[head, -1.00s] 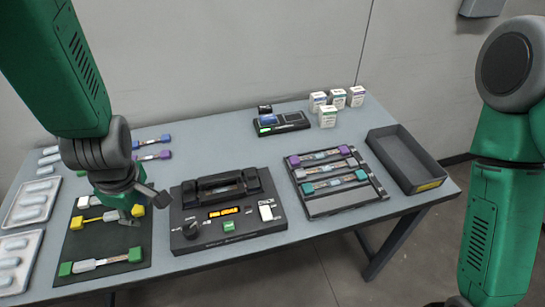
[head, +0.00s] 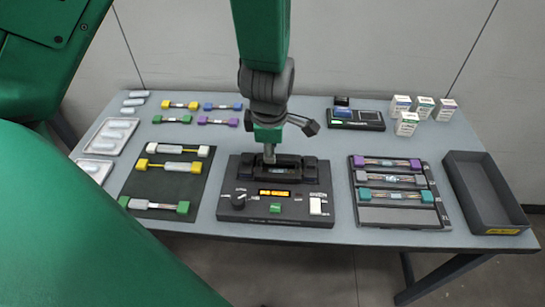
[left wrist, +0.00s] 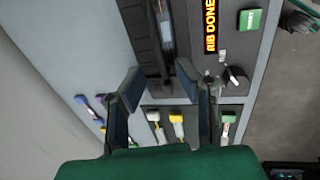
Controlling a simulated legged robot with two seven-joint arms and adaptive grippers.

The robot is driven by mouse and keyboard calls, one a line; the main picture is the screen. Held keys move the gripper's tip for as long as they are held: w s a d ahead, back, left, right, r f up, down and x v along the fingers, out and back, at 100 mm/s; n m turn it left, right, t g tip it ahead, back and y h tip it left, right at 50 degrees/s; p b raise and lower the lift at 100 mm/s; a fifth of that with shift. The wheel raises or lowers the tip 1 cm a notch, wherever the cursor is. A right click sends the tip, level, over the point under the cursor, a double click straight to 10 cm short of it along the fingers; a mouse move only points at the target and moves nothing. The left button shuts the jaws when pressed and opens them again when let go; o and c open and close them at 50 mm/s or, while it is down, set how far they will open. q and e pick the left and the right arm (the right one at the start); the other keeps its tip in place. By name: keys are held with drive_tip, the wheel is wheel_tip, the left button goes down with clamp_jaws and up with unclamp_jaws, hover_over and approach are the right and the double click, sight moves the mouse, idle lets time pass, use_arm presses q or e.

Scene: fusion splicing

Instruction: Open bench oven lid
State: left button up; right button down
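The bench oven (head: 228,206) is a dark box with an orange lit display, a green button, a black knob and a white switch. It stands at the front middle of the table. A raised black frame on its top surrounds a recess; I cannot tell how its lid stands. My left gripper (head: 270,155) points down at the back of this frame, and contact is unclear. In the left wrist view the two fingers (left wrist: 158,70) are spread with nothing between them. The oven display (left wrist: 210,30) and a strip in the slot (left wrist: 164,28) also show.
Left of the oven lies a dark mat (head: 165,188) with several coloured-end holders. Right are a rack (head: 395,215) of holders and an open black tray (head: 455,180). A small black device (head: 355,120) and white boxes (head: 402,104) stand behind.

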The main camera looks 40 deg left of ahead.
sight(272, 167)
use_arm(q)
drive_tip(key=f, duration=0.3)
drive_tip(key=shift+w+a, duration=0.1)
drive_tip(key=shift+w, duration=0.15)
drive_tip(key=shift+a+f, duration=0.2)
drive_tip(key=shift+f, duration=0.05)
clamp_jaws()
